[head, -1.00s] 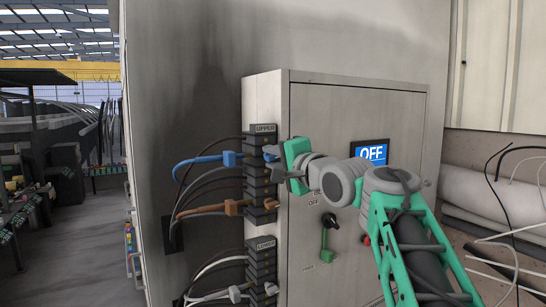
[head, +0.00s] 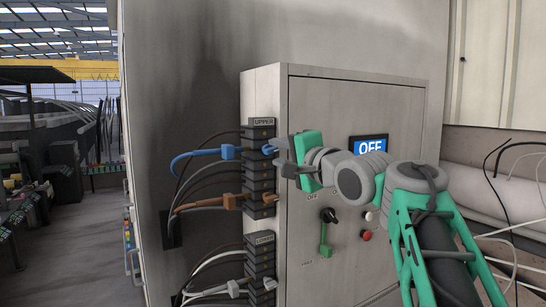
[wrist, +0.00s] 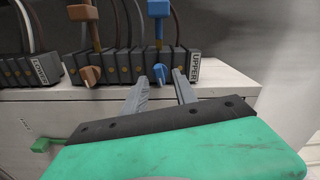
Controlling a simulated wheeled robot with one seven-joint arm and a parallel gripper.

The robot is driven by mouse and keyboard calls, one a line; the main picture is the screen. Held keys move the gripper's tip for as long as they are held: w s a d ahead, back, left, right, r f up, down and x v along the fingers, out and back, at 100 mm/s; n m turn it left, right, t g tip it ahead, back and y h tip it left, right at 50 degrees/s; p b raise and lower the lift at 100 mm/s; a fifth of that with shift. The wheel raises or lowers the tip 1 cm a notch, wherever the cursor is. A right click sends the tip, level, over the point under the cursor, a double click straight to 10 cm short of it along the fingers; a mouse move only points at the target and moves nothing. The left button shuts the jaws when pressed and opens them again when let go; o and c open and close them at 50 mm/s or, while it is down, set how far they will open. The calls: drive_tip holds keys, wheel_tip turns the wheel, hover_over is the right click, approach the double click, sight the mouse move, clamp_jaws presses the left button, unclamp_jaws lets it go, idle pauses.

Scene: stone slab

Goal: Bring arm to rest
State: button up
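My gripper (head: 280,158) is in front of the upper connector block, near the top of the cabinet's left front edge. In the wrist view its two grey fingers (wrist: 160,92) are apart with nothing held between them. A small blue lever (wrist: 160,73) shows just beyond the gap between the fingertips. Whether a finger touches it, I cannot tell. An orange lever (wrist: 90,76) sits to its left on the same block. A blue plug (head: 229,152) and an orange plug (head: 231,201) are in the upper block (head: 260,180), cables attached.
The cabinet (head: 345,100) has a blue OFF display (head: 371,145), partly covered by my arm. A green-handled switch (head: 325,235) points down, with a red button (head: 366,236) beside it. A lower block (head: 262,265) holds white cables. Loose cables and pipes (head: 490,195) lie at right.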

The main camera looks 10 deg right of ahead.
drive_tip(key=v, duration=0.4)
drive_tip(key=shift+b, duration=0.3)
